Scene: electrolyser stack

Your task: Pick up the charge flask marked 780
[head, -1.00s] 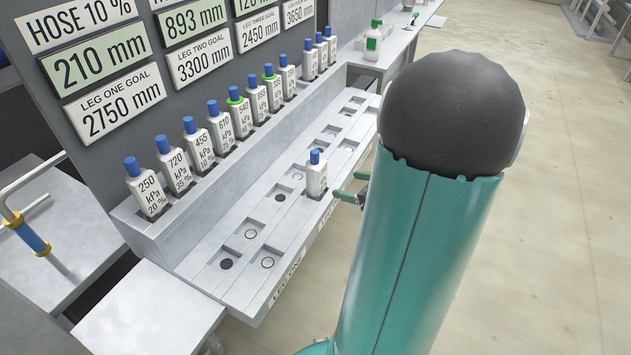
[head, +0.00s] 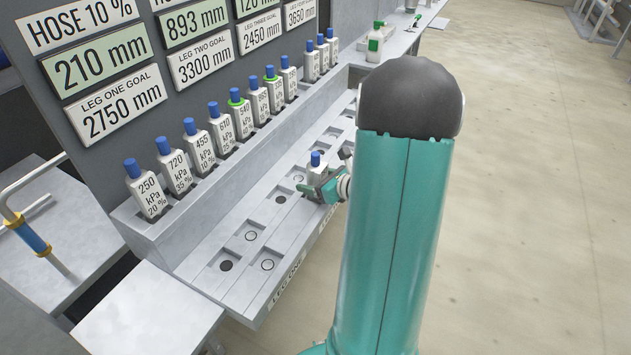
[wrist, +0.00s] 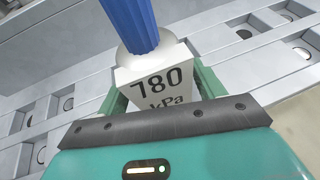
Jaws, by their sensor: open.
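The charge flask marked 780 (wrist: 160,88) is a white square bottle with a blue cap, close in front of my gripper in the wrist view. In the head view the flask (head: 316,167) stands upright on the lower tray (head: 215,276), its label hidden by my gripper. My gripper (head: 322,190) is open, and its green fingers (wrist: 157,95) lie on either side of the flask's body. I cannot tell whether they touch it.
A back row of white flasks with blue caps, such as the one marked 250 (head: 146,191), stands on the upper ledge. Two have green collars. The lower tray has several empty recesses.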

